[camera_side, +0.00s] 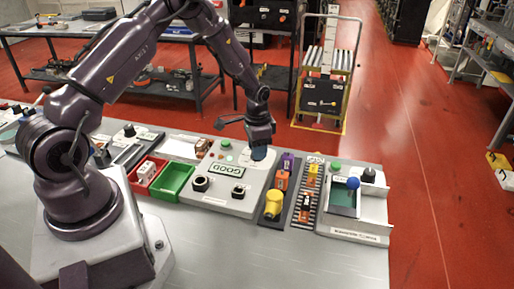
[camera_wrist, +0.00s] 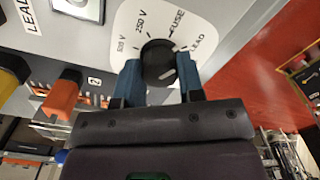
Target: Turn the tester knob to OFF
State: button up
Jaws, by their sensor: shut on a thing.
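The tester (camera_side: 265,178) is a light grey box with a display reading GOOD, a green button and dark round fittings on its top. The black round tester knob (camera_wrist: 158,62) sits on a white dial (camera_wrist: 128,18) in the wrist view. Readable labels include 250 V, FUSE and LEAD; no OFF label is visible, and my gripper covers the dial's lower part. A pale mark on the knob points toward the lower right. My gripper (camera_wrist: 160,78) has its blue fingers on both sides of the knob, shut on it. In the side view my gripper (camera_side: 258,153) hides the knob.
Left of the tester are a green bin (camera_side: 168,196) and a red bin (camera_side: 137,185). To its right are a rack with coloured blocks and a yellow cylinder (camera_side: 273,205), a striped strip, and another device (camera_side: 350,229) with a blue ball.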

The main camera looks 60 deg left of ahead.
jog(key=m, duration=0.6)
dwell(0.3)
jog(key=m, duration=0.5)
jog(key=shift+a+m, duration=0.1)
jog(key=shift+m, duration=0.2)
jog(key=shift+m, duration=0.4)
jog(key=o, duration=0.8)
